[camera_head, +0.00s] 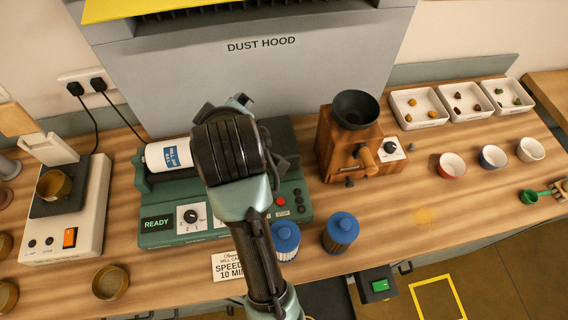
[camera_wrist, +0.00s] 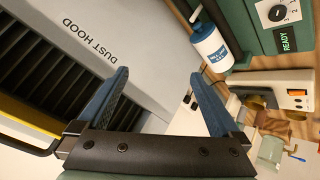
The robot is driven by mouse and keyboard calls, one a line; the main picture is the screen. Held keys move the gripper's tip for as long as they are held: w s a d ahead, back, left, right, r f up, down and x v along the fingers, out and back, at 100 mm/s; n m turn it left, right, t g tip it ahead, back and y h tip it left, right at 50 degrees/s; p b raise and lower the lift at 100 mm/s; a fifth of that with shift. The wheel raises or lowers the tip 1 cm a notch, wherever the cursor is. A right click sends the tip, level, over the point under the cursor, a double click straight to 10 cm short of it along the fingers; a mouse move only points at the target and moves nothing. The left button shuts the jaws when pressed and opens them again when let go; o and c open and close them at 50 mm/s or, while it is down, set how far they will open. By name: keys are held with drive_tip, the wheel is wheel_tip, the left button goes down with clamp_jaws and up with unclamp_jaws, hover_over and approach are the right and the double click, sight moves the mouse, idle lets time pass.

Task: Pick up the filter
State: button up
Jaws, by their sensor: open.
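Two short cylinders with blue tops and ribbed sides stand at the table's front edge in the head view; they look like filter cartridges. One cylinder (camera_head: 341,232) is fully visible to the right of my arm. The other cylinder (camera_head: 286,237) is beside it, partly covered by my forearm. I cannot tell which one the task means. Neither shows in the wrist view. My gripper (camera_wrist: 159,76) is open and empty in the wrist view, its blue fingers pointing toward the dust hood and bench. In the head view my wrist hides the fingers, above the green mill, away from both cylinders.
The green mill base (camera_head: 160,228) holds a white jar (camera_head: 168,156). A wooden grinder (camera_head: 350,140) stands right of it, and a scale (camera_head: 70,215) left. The dust hood (camera_head: 260,85) walls the back.

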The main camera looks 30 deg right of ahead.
drive_tip(key=s+d+f+n+g, duration=0.3)
drive_tip(key=s+f+n+g, duration=0.15)
drive_tip(key=s+f, duration=0.5)
drive_tip(key=n+g+y, duration=0.2)
drive_tip(key=n+g, duration=0.1)
drive_tip(key=g, duration=0.2)
hover_over(286, 232)
wheel_tip(286, 232, down, 8)
drive_tip(key=shift+w+r, duration=0.1)
wheel_tip(286, 232, down, 6)
drive_tip(key=shift+f, duration=3.2)
drive_tip(key=shift+c, duration=0.2)
drive_tip(key=c, duration=1.2)
